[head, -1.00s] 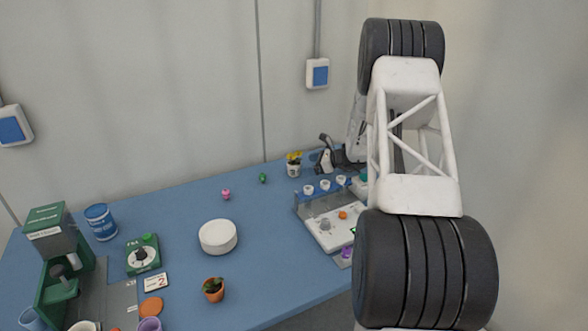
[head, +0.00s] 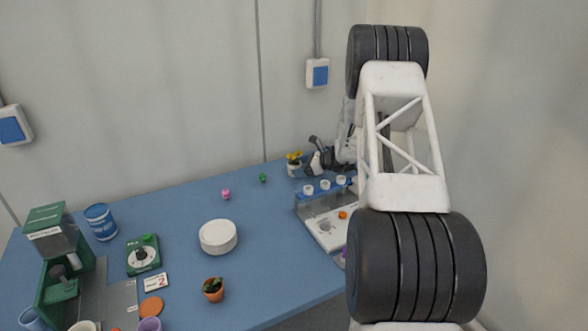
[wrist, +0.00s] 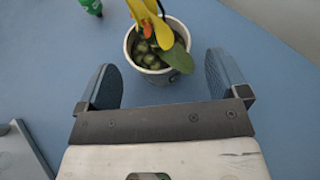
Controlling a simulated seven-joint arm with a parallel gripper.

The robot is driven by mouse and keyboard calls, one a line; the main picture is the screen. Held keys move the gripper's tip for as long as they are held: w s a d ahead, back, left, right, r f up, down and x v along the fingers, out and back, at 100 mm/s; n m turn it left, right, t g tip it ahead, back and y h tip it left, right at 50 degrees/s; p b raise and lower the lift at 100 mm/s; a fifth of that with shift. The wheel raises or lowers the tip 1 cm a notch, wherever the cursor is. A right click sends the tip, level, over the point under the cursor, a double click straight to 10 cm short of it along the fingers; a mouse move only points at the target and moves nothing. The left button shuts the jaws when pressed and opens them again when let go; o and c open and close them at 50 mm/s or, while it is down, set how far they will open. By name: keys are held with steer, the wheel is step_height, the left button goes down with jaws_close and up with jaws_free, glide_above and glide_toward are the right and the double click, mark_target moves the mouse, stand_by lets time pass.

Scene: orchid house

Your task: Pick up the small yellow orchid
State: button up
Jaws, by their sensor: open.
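The small yellow orchid (head: 294,158) stands upright in a white pot (head: 293,170) at the back of the blue table, near the wall. In the wrist view the yellow bloom (wrist: 157,32) with a green leaf rises from the pot (wrist: 153,76), which holds dark green lumps. My gripper (wrist: 166,75) is open and empty, with one finger to each side of the pot's near edge. The pot lies slightly ahead of the fingertips, and I see no contact. In the head view my gripper (head: 313,160) is just right of the orchid; its fingers are small there.
A rack (head: 325,188) with white-topped vials stands in front of my gripper. A green item (head: 263,178) and a pink item (head: 226,194) lie left of the orchid. A white round box (head: 218,236) is mid-table. The wall is close behind.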

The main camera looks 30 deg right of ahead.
mark_target(294, 166)
steer(key=shift+x, duration=1.8)
steer(key=c, duration=1.1)
steer(key=shift+o, duration=0.2)
steer(key=shift+r, duration=0.15)
steer(key=shift+r, duration=4.95)
